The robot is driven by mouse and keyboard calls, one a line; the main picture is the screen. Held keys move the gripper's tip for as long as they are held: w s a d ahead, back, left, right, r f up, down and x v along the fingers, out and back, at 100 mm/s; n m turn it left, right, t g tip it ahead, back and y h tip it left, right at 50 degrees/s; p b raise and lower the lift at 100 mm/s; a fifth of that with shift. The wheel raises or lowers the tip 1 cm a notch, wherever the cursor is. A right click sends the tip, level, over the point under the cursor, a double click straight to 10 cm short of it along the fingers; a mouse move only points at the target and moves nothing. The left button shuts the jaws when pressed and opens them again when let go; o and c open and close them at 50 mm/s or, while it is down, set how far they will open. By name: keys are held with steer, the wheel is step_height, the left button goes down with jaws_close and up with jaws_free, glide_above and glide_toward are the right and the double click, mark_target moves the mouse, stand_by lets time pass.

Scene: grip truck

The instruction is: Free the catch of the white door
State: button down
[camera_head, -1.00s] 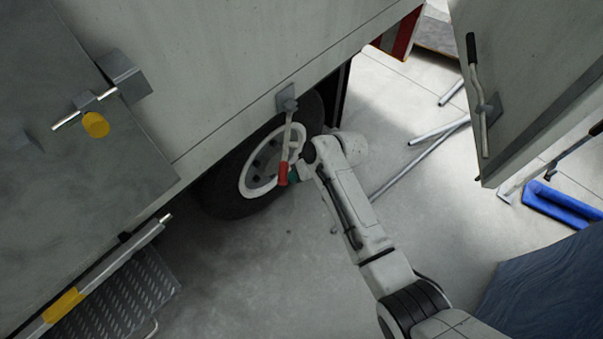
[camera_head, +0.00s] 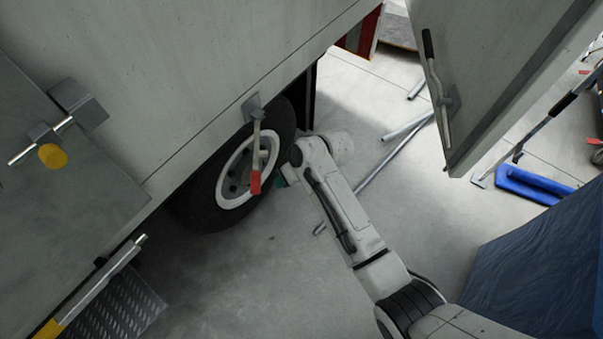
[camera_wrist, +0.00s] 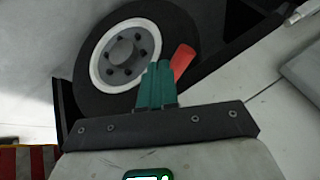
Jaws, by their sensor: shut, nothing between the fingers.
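A catch lever with a red grip (camera_head: 256,182) hangs from a grey bracket (camera_head: 253,107) on the white truck side panel (camera_head: 200,70), in front of the wheel. Its red grip also shows in the wrist view (camera_wrist: 183,60). My gripper (camera_wrist: 158,68) has teal fingers pressed together with nothing between them. In the wrist view the red grip is just right of the fingertips, and I cannot tell how far beyond them. In the head view my wrist mostly hides the gripper, which is right of the red grip with a gap between.
A wheel (camera_head: 240,175) is behind the lever. An open white door (camera_head: 490,70) with a black-gripped lever (camera_head: 436,85) stands at the right. Metal tubes (camera_head: 395,150) and a blue object (camera_head: 535,190) lie on the floor.

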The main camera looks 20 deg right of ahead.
steer(key=s+d+r, duration=0.3)
steer(key=r, duration=0.3)
steer(key=shift+s+r, duration=0.15)
steer(key=shift+s, duration=0.2)
steer(key=s+d+m+h, duration=0.1)
steer(key=s+d+h, duration=0.1)
steer(key=s+d, duration=0.3)
steer(key=s+d+m+g+h, duration=0.1)
steer(key=s+d, duration=0.5)
steer(key=s, duration=0.8)
steer(key=s+d+f+m+h, duration=0.1)
steer(key=s+d+m+h, duration=0.1)
steer(key=s+d, duration=0.4)
steer(key=s+h, duration=0.1)
steer(key=s, duration=0.2)
steer(key=shift+s+g, duration=0.4)
